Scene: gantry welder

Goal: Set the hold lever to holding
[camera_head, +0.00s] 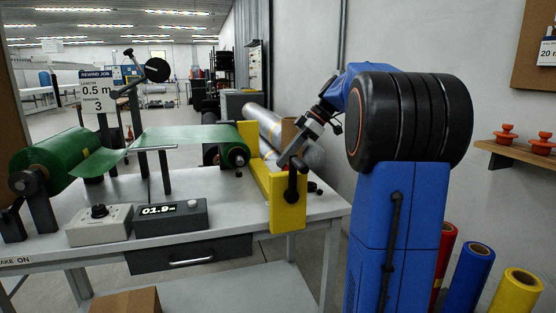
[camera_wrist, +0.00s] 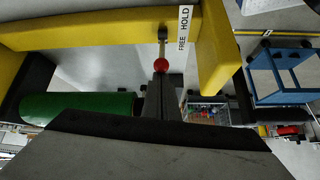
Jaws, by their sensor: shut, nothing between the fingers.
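The hold lever shows in the wrist view as a thin rod with a red ball knob (camera_wrist: 161,65), hanging from a dark pivot on the yellow frame (camera_wrist: 100,28). A white label (camera_wrist: 184,28) beside it reads FREE and HOLD. I cannot tell which word the lever is set to. My gripper (camera_wrist: 160,80) is shut and empty, its fingertips close to the red knob; whether they touch is unclear. In the head view my gripper (camera_head: 283,162) is at the yellow bracket (camera_head: 287,207) on the bench's right end. The red knob cannot be made out there.
A green roll (camera_head: 58,158) feeds a web across the bench to a second green roll (camera_head: 200,140). A control box (camera_head: 100,225) and a display reading 01.9 (camera_head: 170,216) stand in front. Coloured rolls (camera_head: 470,275) stand on the right. A blue-framed cart (camera_wrist: 283,75) shows in the wrist view.

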